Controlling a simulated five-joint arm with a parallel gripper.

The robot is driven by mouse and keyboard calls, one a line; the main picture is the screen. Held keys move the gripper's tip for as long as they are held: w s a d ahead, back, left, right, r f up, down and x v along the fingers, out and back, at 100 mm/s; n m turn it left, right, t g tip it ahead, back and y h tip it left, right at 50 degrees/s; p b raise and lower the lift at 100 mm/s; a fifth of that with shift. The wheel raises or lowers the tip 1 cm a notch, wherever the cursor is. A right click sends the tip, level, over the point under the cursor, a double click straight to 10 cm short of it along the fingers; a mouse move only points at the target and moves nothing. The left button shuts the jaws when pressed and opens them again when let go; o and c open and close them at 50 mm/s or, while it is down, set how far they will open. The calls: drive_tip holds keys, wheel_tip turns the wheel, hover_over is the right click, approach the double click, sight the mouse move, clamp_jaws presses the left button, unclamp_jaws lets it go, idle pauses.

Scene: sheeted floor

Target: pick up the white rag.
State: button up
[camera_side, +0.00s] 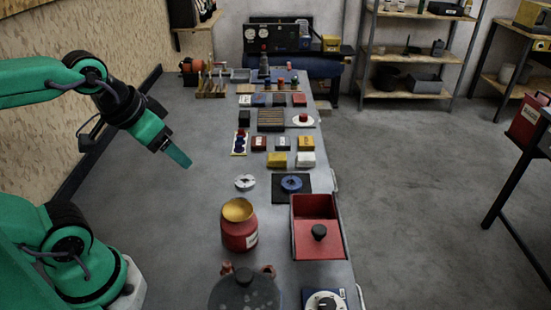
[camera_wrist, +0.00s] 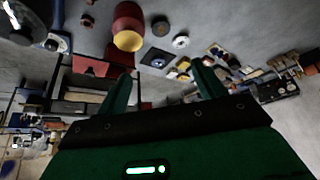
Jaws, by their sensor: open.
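No cloth shows clearly as a white rag. A small white block-like piece (camera_side: 306,159) lies on the grey bench right of a yellow one in the side view; I cannot tell whether it is folded cloth. My gripper (camera_side: 179,157) hangs above the left part of the bench, left of this piece and apart from it. In the wrist view my gripper (camera_wrist: 163,88) has its two green fingers spread with nothing between them.
A red jar (camera_side: 240,232), a red open bin (camera_side: 318,240) and a dark lidded pot (camera_side: 244,290) stand at the near end of the bench (camera_side: 180,230). A white ring (camera_side: 245,182) lies behind the jar. Several small blocks lie farther back. The bench's left side is clear.

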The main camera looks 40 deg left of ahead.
drive_tip(key=shift+w+r, duration=0.1)
drive_tip(key=w, duration=0.1)
drive_tip(key=m+g, duration=0.4)
drive_tip(key=m, duration=0.6)
hover_over(302, 158)
drive_tip(key=f, duration=1.5)
drive_tip(key=shift+s+f, duration=0.3)
drive_tip(key=shift+s, duration=0.05)
drive_tip(key=shift+w+f+m, duration=0.2)
drive_tip(key=shift+f+m, duration=0.1)
drive_tip(key=shift+f, duration=0.15)
drive_tip(key=shift+w+f, duration=0.25)
drive_tip(key=shift+f, duration=1)
drive_tip(key=shift+f, duration=0.1)
